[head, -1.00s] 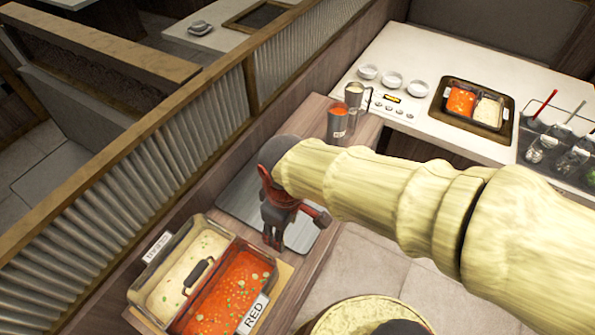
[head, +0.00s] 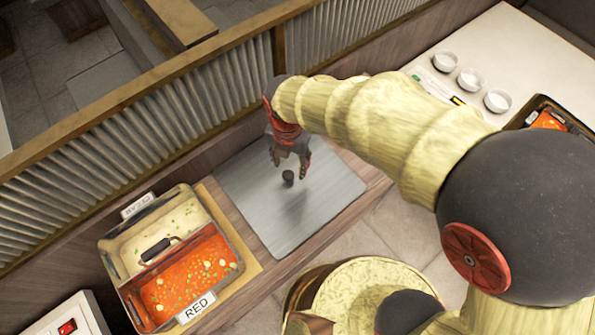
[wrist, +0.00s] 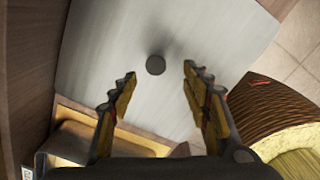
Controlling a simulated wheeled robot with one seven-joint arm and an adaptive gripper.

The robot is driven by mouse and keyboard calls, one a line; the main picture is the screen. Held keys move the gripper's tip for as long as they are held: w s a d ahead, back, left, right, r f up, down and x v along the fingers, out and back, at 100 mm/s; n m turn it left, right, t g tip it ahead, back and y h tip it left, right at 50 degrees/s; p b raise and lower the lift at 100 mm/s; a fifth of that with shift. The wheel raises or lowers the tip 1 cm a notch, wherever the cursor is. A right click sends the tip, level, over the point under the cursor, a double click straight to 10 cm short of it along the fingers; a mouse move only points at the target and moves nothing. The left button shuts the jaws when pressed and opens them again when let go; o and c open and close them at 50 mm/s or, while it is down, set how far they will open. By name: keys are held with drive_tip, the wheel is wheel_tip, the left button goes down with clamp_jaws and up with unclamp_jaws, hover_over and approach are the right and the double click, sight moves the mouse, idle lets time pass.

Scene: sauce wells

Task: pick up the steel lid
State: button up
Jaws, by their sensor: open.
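The steel lid (head: 247,192) is a flat brushed-metal rectangle with a small black knob (head: 288,178) near its middle. It lies flat on the wooden counter beside the divided pot. My gripper (head: 290,170) points down over the lid, its fingers open and empty around the knob's position in the head view. In the wrist view, the knob (wrist: 155,65) shows between the two spread fingertips, with the lid (wrist: 95,35) behind it. The fingers appear apart from the knob; their exact height above it is hard to tell.
The divided pot (head: 228,240), with pale soup and red soup, stands close left of the lid on a wooden board. A ribbed partition (head: 110,150) runs behind the counter. White bowls (head: 470,80) stand on the table at upper right. My arm covers part of the counter.

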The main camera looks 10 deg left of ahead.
sight(288, 174)
drive_tip(key=shift+s+a+n, duration=0.1)
drive_tip(key=shift+s+n, duration=0.05)
drive_tip(key=shift+n, duration=1.15)
drive_tip(key=shift+w+a+f+b, duration=0.15)
drive_tip(key=shift+f+b, duration=0.35)
drive_tip(key=shift+f, duration=1.5)
drive_tip(key=shift+w+a+f+b, duration=0.1)
drive_tip(key=shift+f+b, duration=0.4)
drive_tip(key=shift+f, duration=1.45)
drive_tip(key=shift+c, duration=1.3)
clamp_jaws()
drive_tip(key=shift+r, duration=0.1)
